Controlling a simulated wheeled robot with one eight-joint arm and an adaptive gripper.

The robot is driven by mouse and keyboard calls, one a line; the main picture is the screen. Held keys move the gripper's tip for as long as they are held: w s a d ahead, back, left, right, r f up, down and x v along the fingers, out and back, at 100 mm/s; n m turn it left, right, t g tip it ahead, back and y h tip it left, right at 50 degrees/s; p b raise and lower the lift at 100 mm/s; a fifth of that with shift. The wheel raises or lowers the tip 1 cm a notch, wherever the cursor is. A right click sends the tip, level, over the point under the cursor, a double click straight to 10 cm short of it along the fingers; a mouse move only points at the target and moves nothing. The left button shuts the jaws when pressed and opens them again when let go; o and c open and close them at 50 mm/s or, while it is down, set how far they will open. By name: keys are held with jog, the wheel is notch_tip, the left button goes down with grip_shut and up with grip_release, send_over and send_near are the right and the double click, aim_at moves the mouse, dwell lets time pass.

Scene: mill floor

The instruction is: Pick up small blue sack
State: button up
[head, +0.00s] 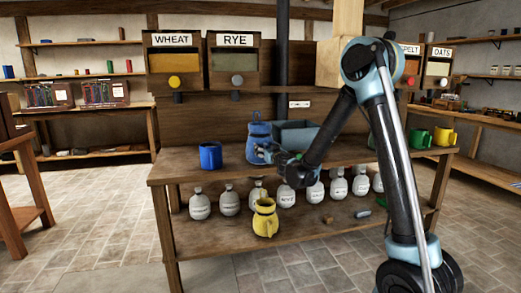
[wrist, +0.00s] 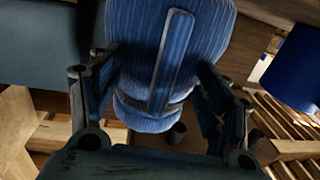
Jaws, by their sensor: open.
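The small blue sack (head: 259,132) stands on the bench top under the dispensers, between a blue mug and a grey-blue bin. In the wrist view the blue sack (wrist: 205,28) fills the upper middle, with ribbed cloth, a raised strip down its front and a tied neck. My gripper (head: 267,153) is at the front of the sack in the head view. In the wrist view its two fingers stand apart, one on each side of the sack near its neck. I cannot tell whether either finger touches the cloth.
The blue mug (head: 210,156) stands left of the sack. The grey-blue bin (head: 295,134) is close on its right and also fills the wrist view's upper left (wrist: 40,45). Green and yellow mugs stand at the bench's right end. Below, the shelf holds several white sacks and a yellow one (head: 265,219).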

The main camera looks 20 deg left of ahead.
jog(key=c, duration=1.5)
jog(key=shift+c, duration=0.2)
